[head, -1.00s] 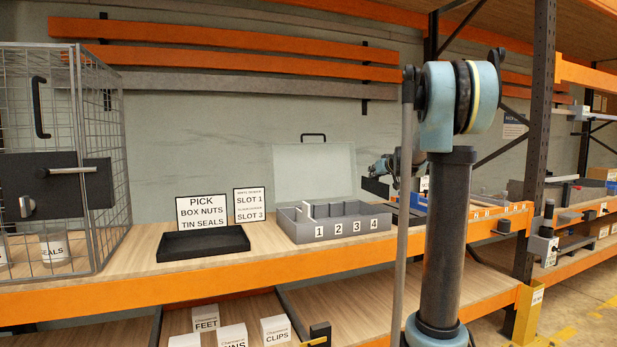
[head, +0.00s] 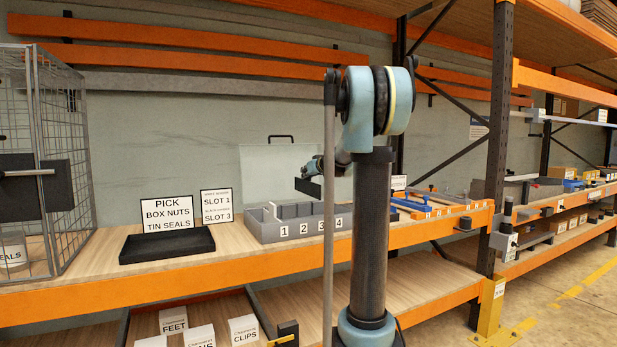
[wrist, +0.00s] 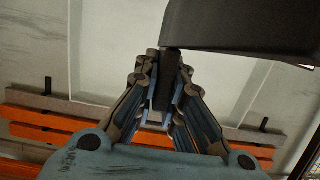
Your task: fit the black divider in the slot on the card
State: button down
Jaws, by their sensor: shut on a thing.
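The black divider (head: 307,187) is a dark flat plate. My gripper (head: 318,168) is shut on it and holds it in the air above the grey slotted box (head: 262,234). In the wrist view my gripper (wrist: 168,62) grips the edge of the divider (wrist: 235,25), which extends to the right. The box stands on the shelf with labels 1, 2, 3 and 4 along its front, and light partitions show inside. The card (head: 216,206) behind it reads slot 1 above and slot 3 below, with smaller lines too small to read surely.
A clear lid-like panel (head: 265,170) with a black handle stands behind the box. A black tray (head: 167,246) and a pick card (head: 170,211) are to its left, then a wire cage (head: 60,170). Blue-handled items (head: 412,204) lie to its right. My arm blocks part of the shelf.

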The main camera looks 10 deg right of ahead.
aim_at(320, 196)
jog(key=shift+s, duration=0.15)
jog(key=shift+s+f, duration=0.15)
jog(key=shift+f, duration=2.75)
jog(key=shift+d, duration=0.1)
jog(key=shift+f, duration=2.8)
jog(key=c, duration=1.6)
grip_release()
jog(key=shift+v, duration=5.95)
